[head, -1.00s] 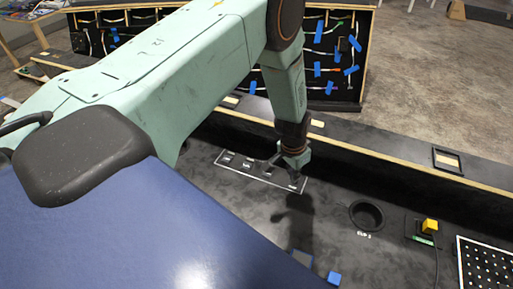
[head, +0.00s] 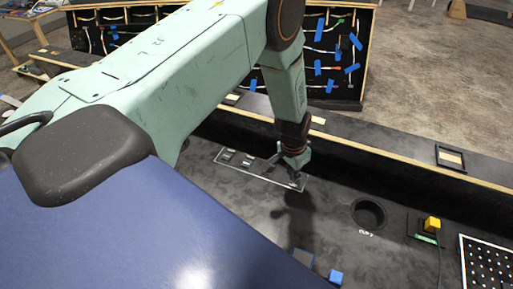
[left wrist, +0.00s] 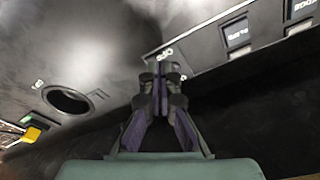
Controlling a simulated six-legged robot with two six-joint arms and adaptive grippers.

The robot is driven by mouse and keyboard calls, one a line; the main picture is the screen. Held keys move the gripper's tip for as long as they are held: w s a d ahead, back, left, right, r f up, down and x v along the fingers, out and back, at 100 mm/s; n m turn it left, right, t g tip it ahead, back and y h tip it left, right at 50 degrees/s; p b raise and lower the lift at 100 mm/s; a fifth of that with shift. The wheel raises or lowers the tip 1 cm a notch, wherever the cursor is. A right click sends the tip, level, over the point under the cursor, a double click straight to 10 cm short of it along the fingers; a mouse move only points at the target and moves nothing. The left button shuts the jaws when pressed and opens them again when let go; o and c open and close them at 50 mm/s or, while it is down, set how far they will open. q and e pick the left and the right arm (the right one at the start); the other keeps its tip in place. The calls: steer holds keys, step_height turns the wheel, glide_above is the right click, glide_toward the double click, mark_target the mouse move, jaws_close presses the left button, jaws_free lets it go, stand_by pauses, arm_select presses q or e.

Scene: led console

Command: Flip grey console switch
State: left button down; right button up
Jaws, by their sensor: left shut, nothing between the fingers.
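A row of console switches sits in a white-outlined strip (head: 222,160) on the black console top, in the middle of the head view. Grey switches (head: 247,160) show toward the strip's left part. In the left wrist view, a switch (left wrist: 237,34) with a pale label shows at the upper right, inside the white outline. My left gripper (head: 294,180) points down over the strip's right end. In the left wrist view its fingers (left wrist: 160,82) are together and empty, near the strip's corner; I cannot tell whether they touch it. The gripper hides part of the strip. My right gripper is not in view.
A round hole (head: 369,213) lies right of the strip. Beyond it are a yellow button (head: 432,224) and a perforated white-edged panel (head: 487,262). A small blue block (head: 335,278) lies near the front. A raised wood-edged ledge (head: 395,163) runs behind the strip.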

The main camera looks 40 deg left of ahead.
arm_select(q)
steer(key=shift+f, duration=0.2)
steer(key=shift+f+b, duration=0.4)
steer(key=shift+b, duration=0.05)
steer(key=shift+f, duration=0.2)
steer(key=shift+w+a+b, duration=0.1)
steer(key=shift+w+b, duration=0.4)
steer(key=shift+b, duration=0.05)
steer(key=shift+w+a, duration=0.15)
steer(key=shift+w, duration=0.3)
steer(key=shift+s, duration=0.1)
